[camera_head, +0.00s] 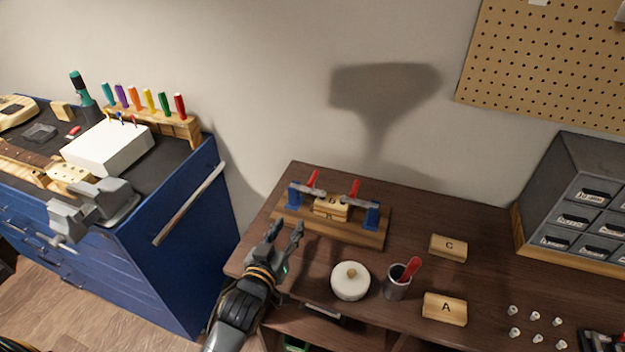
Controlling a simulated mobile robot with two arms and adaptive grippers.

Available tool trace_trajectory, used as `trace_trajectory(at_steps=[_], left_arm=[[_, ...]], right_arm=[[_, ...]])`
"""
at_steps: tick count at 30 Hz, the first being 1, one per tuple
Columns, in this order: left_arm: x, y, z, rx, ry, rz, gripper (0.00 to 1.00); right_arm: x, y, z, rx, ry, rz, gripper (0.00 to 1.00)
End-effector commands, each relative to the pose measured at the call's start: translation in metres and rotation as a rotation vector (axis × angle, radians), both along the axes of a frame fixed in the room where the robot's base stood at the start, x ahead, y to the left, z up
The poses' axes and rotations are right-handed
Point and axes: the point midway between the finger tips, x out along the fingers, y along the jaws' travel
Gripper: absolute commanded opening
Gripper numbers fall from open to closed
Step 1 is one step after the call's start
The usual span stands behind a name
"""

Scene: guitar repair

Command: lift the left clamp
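The left clamp (304,191) has a blue base and a red handle, and stands at the left end of a wooden board (346,235) on the brown table. A matching right clamp (368,208) stands at the board's right end. Wooden blocks (331,208), one lettered, sit between the clamps, and the clamp arms reach in over them. My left gripper (286,235) is open and empty, with its fingers apart, just in front of the board's left end and below the left clamp. It appears apart from the clamp. My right gripper is not in view.
A round white lidded pot (350,281) and a cup (397,285) with a red-handled tool stand right of my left gripper. Blocks C (448,247) and A (444,309) lie farther right. A blue tool cabinet (175,250) stands left, across a gap.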

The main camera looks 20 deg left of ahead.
Motion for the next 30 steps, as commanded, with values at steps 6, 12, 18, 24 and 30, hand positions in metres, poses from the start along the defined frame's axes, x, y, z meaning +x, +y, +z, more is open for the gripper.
trace_trajectory(at_steps=[6, 12, 18, 24, 30], left_arm=[[0.017, -0.006, 0.020, -0.033, -0.134, -0.022, 0.36], [0.039, -0.007, 0.023, -0.035, -0.144, -0.024, 0.36], [0.081, -0.009, 0.023, -0.034, -0.142, -0.023, 0.36], [0.120, -0.010, 0.022, -0.034, -0.140, -0.023, 0.36], [0.145, -0.011, 0.021, -0.035, -0.140, -0.023, 0.36]], right_arm=[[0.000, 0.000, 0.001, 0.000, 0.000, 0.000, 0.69], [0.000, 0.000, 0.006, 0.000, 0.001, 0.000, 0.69], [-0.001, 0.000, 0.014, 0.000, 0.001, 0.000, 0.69], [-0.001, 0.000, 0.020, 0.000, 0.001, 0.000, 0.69], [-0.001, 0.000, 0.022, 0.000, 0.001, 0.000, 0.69]])
